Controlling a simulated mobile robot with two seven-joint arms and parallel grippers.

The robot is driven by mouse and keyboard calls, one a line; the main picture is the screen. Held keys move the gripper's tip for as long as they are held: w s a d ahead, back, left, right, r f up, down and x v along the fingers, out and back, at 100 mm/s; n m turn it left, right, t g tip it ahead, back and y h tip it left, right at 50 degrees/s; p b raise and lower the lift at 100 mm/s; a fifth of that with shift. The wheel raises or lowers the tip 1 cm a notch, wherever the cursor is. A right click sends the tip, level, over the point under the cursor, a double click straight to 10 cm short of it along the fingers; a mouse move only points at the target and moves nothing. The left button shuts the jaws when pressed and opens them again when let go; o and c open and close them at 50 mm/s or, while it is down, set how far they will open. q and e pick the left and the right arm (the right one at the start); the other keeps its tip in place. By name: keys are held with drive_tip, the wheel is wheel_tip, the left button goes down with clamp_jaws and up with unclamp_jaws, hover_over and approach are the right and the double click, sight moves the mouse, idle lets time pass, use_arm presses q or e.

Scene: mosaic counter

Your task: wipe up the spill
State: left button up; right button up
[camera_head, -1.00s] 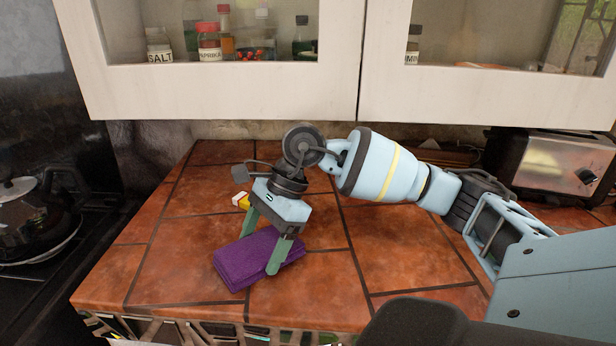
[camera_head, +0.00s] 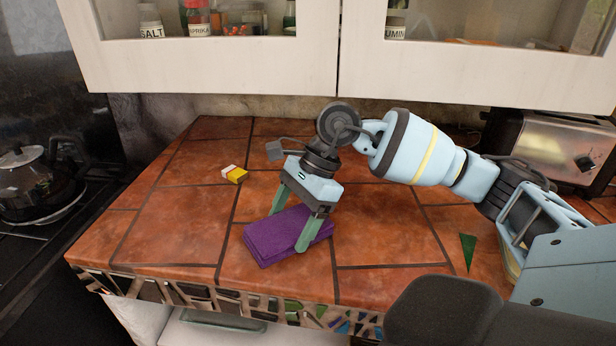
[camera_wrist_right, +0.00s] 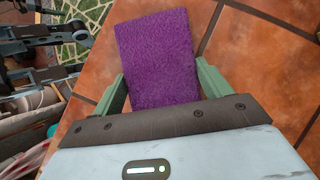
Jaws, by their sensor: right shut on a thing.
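A folded purple cloth (camera_head: 268,240) lies on the tiled counter near its front edge. My right gripper (camera_head: 290,233) is shut on it, one finger at each side. In the right wrist view the cloth (camera_wrist_right: 160,60) sticks out between the two green fingers (camera_wrist_right: 158,85). I cannot make out a spill on the visible tiles; the area under the cloth is hidden. My left gripper does not show in the head view.
A small yellow and white box (camera_head: 234,174) lies left of the gripper. A green pointed piece (camera_head: 467,252) shows at the right. A toaster (camera_head: 560,150) stands at the back right, a pot (camera_head: 30,180) on the stove at left.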

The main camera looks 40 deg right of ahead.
drive_tip(key=r, duration=0.1)
drive_tip(key=r+p, duration=0.1)
drive_tip(key=shift+s+d+r, duration=0.3)
drive_tip(key=shift+s, duration=0.1)
drive_tip(key=shift+w+a+r+p, duration=0.2)
drive_tip(key=shift+w+r+p, duration=0.1)
drive_tip(key=shift+r+p, duration=0.25)
drive_tip(key=shift+r, duration=0.35)
wheel_tip(320, 180, up, 2)
drive_tip(key=shift+s+r+p, duration=0.1)
drive_tip(key=shift+r+p, duration=0.1)
drive_tip(key=shift+p, duration=0.6)
drive_tip(key=shift+r+p, duration=0.4)
drive_tip(key=shift+r, duration=0.25)
